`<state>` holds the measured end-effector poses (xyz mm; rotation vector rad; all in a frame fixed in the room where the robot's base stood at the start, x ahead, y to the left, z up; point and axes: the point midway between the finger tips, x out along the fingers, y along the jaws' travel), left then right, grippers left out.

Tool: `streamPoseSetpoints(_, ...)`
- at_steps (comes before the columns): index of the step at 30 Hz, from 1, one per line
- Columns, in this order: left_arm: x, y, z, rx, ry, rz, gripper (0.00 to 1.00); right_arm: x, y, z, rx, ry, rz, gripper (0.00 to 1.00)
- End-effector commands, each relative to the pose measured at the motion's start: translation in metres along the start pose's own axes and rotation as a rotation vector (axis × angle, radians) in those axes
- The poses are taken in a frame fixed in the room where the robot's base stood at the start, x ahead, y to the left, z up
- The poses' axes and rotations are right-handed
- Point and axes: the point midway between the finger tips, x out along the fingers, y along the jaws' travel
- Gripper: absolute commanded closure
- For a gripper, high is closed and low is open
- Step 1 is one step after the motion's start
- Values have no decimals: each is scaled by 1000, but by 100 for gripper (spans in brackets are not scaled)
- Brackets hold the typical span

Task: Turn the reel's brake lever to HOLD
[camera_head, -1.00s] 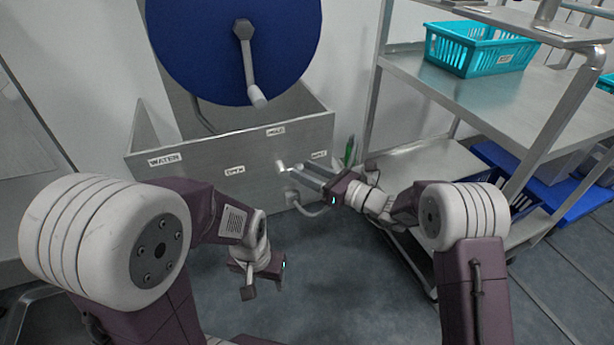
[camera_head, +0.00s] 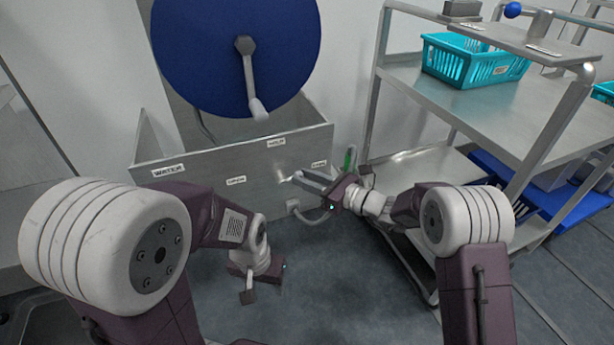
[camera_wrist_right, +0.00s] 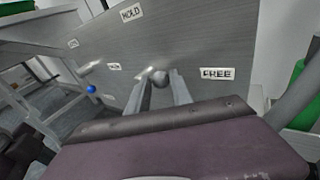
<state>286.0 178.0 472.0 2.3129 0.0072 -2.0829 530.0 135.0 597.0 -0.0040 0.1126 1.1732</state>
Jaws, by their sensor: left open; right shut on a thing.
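The reel (camera_head: 236,50) is a large blue disc above a grey metal box (camera_head: 225,165). The box's front carries the HOLD label (camera_head: 276,142) and the FREE label (camera_head: 319,164). My right gripper (camera_head: 304,178) is at the box front, its fingers shut on the brake lever. In the right wrist view, the lever's round grey knob (camera_wrist_right: 159,78) shows between the fingertips, left of FREE (camera_wrist_right: 216,73) and below HOLD (camera_wrist_right: 131,12). The lever's pivot is hidden. My left gripper (camera_head: 264,282) is open and empty, low over the floor.
The reel's grey crank (camera_head: 252,80) hangs in front of the disc. A WATER label (camera_head: 168,171) is at the box's left. A metal cart (camera_head: 480,95) with a teal basket (camera_head: 470,60) stands to the right. The floor between the arms is clear.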

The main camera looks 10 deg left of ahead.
Motion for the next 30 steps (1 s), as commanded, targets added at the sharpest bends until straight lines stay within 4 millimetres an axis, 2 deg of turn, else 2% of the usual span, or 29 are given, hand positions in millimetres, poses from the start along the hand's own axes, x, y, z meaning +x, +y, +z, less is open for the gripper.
streamPoseSetpoints(1, -10, 0, -1, 0, 0, 0, 46, 0, 0, 9, -33, 21, -6, 100)
streamPoseSetpoints(3, -15, 0, -2, 0, 0, 0, 46, 0, 2, 13, -86, 54, -13, 100)
streamPoseSetpoints(10, -24, 0, -2, 0, 0, 0, 46, 2, 7, 22, -269, 172, -36, 100)
streamPoseSetpoints(30, -6, 0, -1, 0, 0, 0, 46, 16, 33, 44, -798, 517, -100, 100)
